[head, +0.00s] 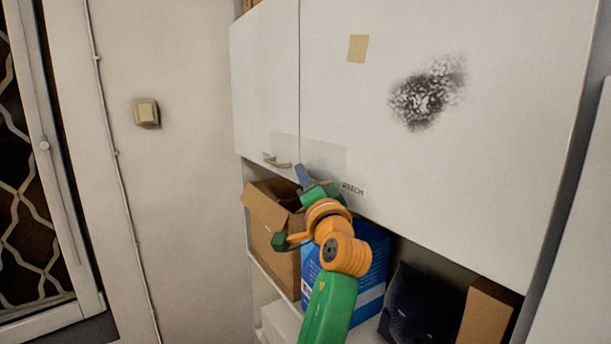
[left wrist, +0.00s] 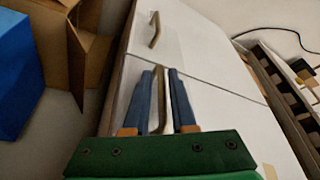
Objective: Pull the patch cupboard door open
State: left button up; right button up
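My left gripper (head: 303,174) is at this door's lower left corner. In the left wrist view a brass-coloured bar handle (left wrist: 161,100) stands between the two blue fingers of the left gripper (left wrist: 162,92), with a gap visible on each side. The fingers are open around it. In the head view this handle is hidden behind the gripper. My right gripper is not in view.
The narrower left door (head: 265,90) has its own handle (head: 277,160), close to my gripper. Below are open shelves with a cardboard box (head: 268,225), a blue box (head: 373,265) and a dark object (head: 415,305). A wall switch (head: 146,113) is at left.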

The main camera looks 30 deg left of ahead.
pick_arm(q)
jog(key=shift+s+d+r, duration=0.1)
jog(key=shift+s+d, duration=0.05)
jog(key=shift+d, duration=0.05)
grip_shut()
dwell(1.1)
